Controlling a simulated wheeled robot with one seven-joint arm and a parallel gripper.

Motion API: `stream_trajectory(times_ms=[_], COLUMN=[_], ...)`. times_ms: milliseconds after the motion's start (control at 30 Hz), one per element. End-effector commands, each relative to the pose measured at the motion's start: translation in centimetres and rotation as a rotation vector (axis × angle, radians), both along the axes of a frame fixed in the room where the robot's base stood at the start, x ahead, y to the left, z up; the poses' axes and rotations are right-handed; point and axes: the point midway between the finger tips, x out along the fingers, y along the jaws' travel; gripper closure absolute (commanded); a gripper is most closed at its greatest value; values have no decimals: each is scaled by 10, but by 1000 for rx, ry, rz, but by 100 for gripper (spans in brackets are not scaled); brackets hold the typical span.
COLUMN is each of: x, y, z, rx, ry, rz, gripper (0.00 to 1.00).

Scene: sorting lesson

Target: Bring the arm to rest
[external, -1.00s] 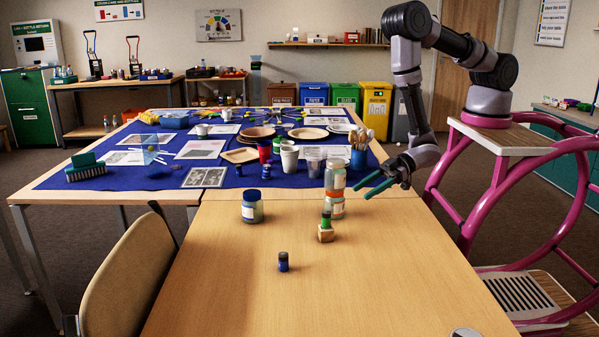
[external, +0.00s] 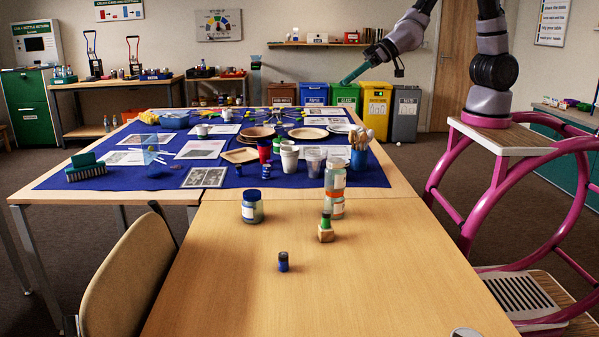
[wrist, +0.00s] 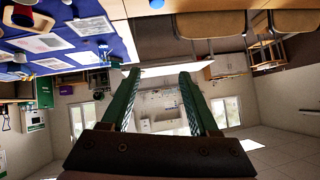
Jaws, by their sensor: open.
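My gripper (external: 354,75) is raised high above the table in the external view, pointing left, in front of the far bins. In the wrist view its two green fingers (wrist: 159,80) stand apart with nothing between them. The arm is mine, mounted on the pink frame at the right. The wrist view is tilted over, with the tables at the top and the room beyond the fingers.
The blue cloth (external: 130,178) carries cups, plates and sheets. The air around my gripper looks clear.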

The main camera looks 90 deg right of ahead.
Motion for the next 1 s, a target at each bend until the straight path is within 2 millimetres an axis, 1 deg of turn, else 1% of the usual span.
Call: stream_trajectory(times_ms=[33, 100, 167, 200, 267, 367, 400, 467, 500, 600, 700, 800, 900, 1000], x=[-10, -27, -45, -58, -78, -115, -131, -156, -173, -213, -246, -269, -281, -283], y=[-10, -23, -32, -38, -48, -61, -66, -72, -76, -83, -87, -88, -88, -88], z=[23, 46, 64, 75, 91, 115, 123, 134, 141, 152, 159, 162, 163, 163], rx=[11, 24, 36, 43, 56, 78, 87, 102, 112, 137, 159, 177, 184, 187], ry=[8, 41, 70, 88, 116, 162, 181, 207, 224, 268, 301, 326, 341, 344], rz=[-16, -34, -48, -56, -70, -91, -99, -110, -117, -132, -144, -149, -153, -154], gripper=[39, 39, 39, 39, 39, 39, 39, 39, 39, 39, 39, 39, 39, 39])
